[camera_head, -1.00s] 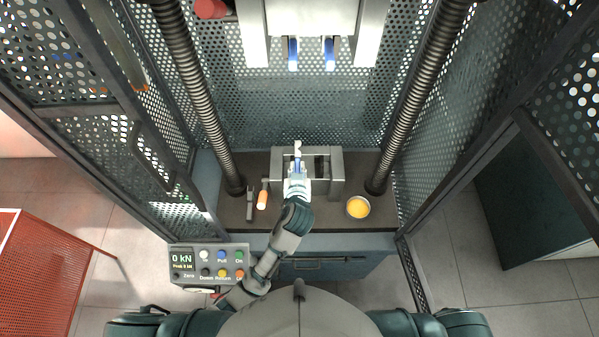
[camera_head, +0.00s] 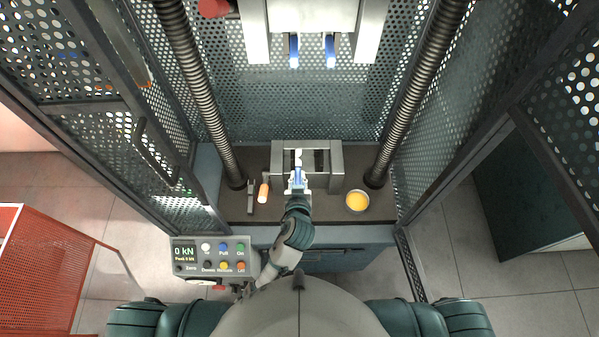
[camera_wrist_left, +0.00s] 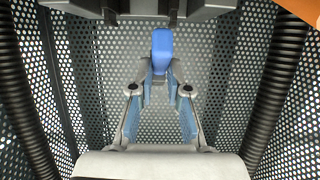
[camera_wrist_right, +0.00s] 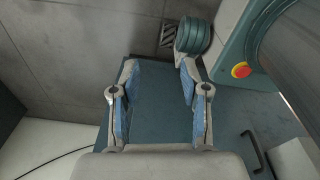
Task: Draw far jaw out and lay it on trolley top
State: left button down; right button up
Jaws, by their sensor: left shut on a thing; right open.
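My left gripper (camera_head: 298,182) is shut on a blue jaw (camera_wrist_left: 163,50), which stands out between its fingertips in the left wrist view. In the head view the gripper is at the near side of the grey lower grip head (camera_head: 337,165). A pale piece shows just beyond its fingertips; whether the jaw is clear of the head is hard to tell. Two blue jaws (camera_head: 294,50) (camera_head: 330,50) hang in the upper grip head (camera_head: 257,40). The red perforated trolley top (camera_head: 50,275) is at the lower left. My right gripper (camera_wrist_right: 158,72) is open and empty.
A bowl of yellow stuff (camera_head: 357,201) and an orange-handled tool (camera_head: 263,192) lie on the dark bench either side of the lower head. Ribbed columns (camera_head: 200,95) (camera_head: 415,95) and mesh guards flank it. A control box (camera_head: 212,260) stands at the front left.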

pick_arm(q)
jog(key=shift+s+a, duration=0.25)
jog(key=shift+s, duration=0.5)
jog(key=shift+s+r, duration=0.1)
jog(key=shift+s, duration=0.5)
jog(key=shift+d, duration=0.25)
jog(key=shift+s+r, duration=0.1)
pick_arm(e)
jog(key=shift+a+r, duration=0.1)
jog(key=shift+a, duration=0.25)
pick_arm(q)
jog(key=shift+s+a+r, duration=0.1)
jog(key=shift+s+r, duration=0.4)
jog(key=shift+r, duration=0.2)
jog(key=shift+s+r, duration=0.45)
jog(key=shift+r, duration=0.25)
pick_arm(e)
jog(key=shift+a, duration=0.15)
